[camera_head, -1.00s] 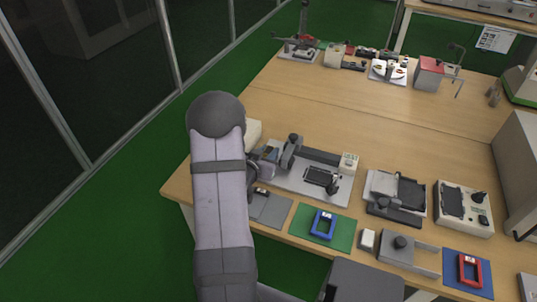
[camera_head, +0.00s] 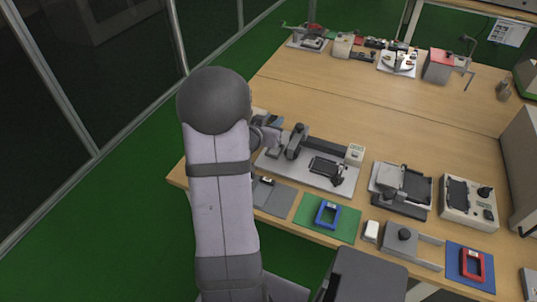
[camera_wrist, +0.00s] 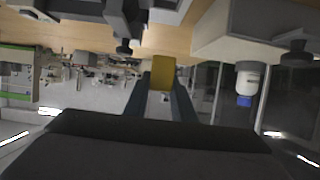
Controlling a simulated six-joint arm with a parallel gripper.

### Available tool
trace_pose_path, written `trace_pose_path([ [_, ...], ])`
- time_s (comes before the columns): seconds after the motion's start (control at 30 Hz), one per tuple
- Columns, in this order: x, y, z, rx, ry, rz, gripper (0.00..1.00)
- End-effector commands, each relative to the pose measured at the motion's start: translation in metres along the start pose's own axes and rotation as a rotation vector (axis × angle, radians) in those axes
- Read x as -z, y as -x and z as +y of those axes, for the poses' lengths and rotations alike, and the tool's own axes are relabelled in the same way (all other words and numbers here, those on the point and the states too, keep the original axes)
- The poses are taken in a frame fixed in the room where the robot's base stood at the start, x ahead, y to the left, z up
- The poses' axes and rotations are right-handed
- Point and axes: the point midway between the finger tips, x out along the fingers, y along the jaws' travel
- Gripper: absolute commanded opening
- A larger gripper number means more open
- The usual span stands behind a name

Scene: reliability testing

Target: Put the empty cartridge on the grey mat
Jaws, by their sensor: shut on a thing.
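My gripper (camera_wrist: 162,80) is shut on a yellow piece (camera_wrist: 163,72), seen between the two dark fingers in the wrist view. It may be a cartridge; whether it is empty cannot be told. In the head view my arm hides the gripper's fingers and the held piece. The grey mat (camera_head: 275,199) lies at the table's front left edge, partly behind my arm, with a small dark item at its back edge. A blue frame (camera_head: 327,214) lies on the green mat (camera_head: 347,227), and a red frame (camera_head: 472,264) lies on the blue mat (camera_head: 454,260).
A grey fixture with a long rail (camera_head: 325,148) stands behind the mats. Right of it are a dark fixture (camera_head: 403,187) and a control box (camera_head: 469,203). A clamp fixture (camera_head: 403,241) stands between the green and blue mats. The table's middle (camera_head: 400,125) is clear.

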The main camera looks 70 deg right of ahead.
Motion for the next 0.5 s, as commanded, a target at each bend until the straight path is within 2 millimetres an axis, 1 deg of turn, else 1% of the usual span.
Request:
trace_pose_path([
  [0.17, -0.003, 0.011, -0.037, 0.065, 0.026, 0.001, 0.01],
  [0.33, -0.006, 0.030, -0.080, 0.146, 0.060, 0.001, 0.01],
  [0.4, -0.012, 0.041, -0.097, 0.174, 0.072, 0.000, 0.01],
  [0.47, -0.018, 0.050, -0.106, 0.175, 0.073, 0.000, 0.01],
  [0.5, -0.022, 0.054, -0.107, 0.162, 0.067, -0.001, 0.01],
])
